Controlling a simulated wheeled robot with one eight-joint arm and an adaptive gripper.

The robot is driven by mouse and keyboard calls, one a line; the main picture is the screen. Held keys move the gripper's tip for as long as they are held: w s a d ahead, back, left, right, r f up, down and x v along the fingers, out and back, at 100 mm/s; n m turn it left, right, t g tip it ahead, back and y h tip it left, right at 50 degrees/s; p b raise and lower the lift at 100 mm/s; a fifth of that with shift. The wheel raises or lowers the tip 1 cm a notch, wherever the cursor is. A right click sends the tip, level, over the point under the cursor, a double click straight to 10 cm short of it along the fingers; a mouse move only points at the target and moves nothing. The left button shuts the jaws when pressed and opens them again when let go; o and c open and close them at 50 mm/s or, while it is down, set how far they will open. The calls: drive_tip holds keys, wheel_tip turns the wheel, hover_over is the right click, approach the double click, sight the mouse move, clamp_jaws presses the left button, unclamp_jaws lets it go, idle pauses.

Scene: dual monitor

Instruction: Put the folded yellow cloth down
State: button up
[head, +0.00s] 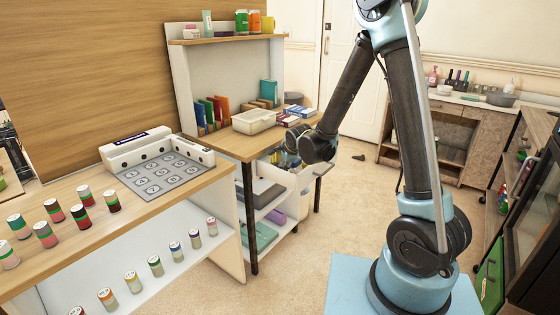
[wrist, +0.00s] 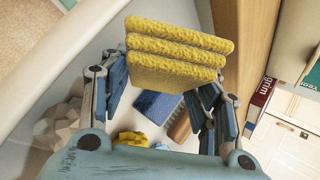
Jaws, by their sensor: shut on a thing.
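The folded yellow cloth (wrist: 178,52) is a thick, rough-textured stack of layers in the wrist view. My gripper (wrist: 165,82) is shut on it, with one blue finger on each side, and the cloth sticks out past the fingertips. In the head view my gripper (head: 287,158) is low beside the wooden desk, at its right end, partly hidden by my own arm. I cannot clearly make out the cloth there.
Below the cloth in the wrist view lie a blue block (wrist: 157,106), a brown-edged item (wrist: 180,128), a yellow item (wrist: 130,139) and a pale crumpled thing (wrist: 62,124) on a white surface. The desk (head: 232,147) holds a cream bin (head: 260,120). Open carpet (head: 300,262) lies in front.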

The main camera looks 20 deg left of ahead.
drive_tip(key=shift+w+a+n+g+h, duration=0.3)
drive_tip(key=shift+a+g+h, duration=0.4)
drive_tip(key=shift+h, duration=0.6)
drive_tip(key=o, duration=0.9)
drive_tip(key=shift+o, duration=0.2)
drive_tip(key=shift+f, duration=0.2)
drive_tip(key=v, duration=1.7)
drive_tip(key=shift+d+r, duration=0.15)
drive_tip(key=shift+d, duration=0.05)
drive_tip(key=shift+s, duration=0.1)
